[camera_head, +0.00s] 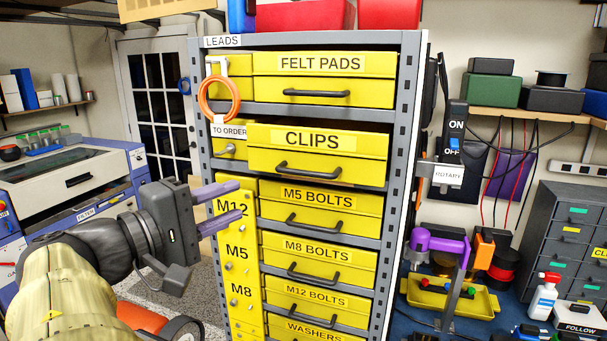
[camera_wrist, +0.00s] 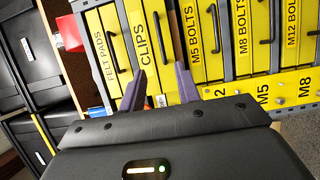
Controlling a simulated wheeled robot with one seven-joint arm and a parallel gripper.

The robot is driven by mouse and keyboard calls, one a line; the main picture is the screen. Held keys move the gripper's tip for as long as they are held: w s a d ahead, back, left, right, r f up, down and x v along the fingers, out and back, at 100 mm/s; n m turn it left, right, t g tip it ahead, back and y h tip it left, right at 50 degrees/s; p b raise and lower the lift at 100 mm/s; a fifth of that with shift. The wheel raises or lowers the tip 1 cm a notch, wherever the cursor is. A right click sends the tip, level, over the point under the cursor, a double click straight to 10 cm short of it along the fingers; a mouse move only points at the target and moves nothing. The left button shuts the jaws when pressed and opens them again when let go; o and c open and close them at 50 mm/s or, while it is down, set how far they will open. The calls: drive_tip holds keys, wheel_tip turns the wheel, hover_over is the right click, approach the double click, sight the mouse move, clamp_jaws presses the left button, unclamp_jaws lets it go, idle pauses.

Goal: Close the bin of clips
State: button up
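The yellow clips bin (camera_head: 315,152), labelled CLIPS with a dark bar handle, sits in the grey rack (camera_head: 410,120). It stands out further forward than the bins above and below it. It also shows in the wrist view (camera_wrist: 150,45), turned sideways. My gripper (camera_head: 226,206) is left of the rack, in front of the narrow M12 column and lower left of the clips bin. Its two purple fingers are apart with nothing between them, and it does not touch the bin. In the wrist view the spread fingers (camera_wrist: 160,88) point toward the rack.
Felt pads (camera_head: 322,77) is above the clips bin; M5 bolts (camera_head: 322,205) and more bins are below. An orange cable loop (camera_head: 220,100) hangs at the rack's upper left. A workbench with a yellow tray (camera_head: 450,297) is at right.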

sight(303, 174)
drive_tip(key=p+x, duration=0.4)
drive_tip(key=x, duration=1.2)
drive_tip(key=shift+w+d+r+p, duration=0.1)
drive_tip(key=shift+w+d+p, duration=0.15)
drive_tip(key=shift+p, duration=0.15)
drive_tip(key=shift+w+d, duration=0.25)
drive_tip(key=shift+w, duration=0.1)
drive_tip(key=shift+s, duration=0.2)
drive_tip(key=shift+c, duration=0.4)
clamp_jaws()
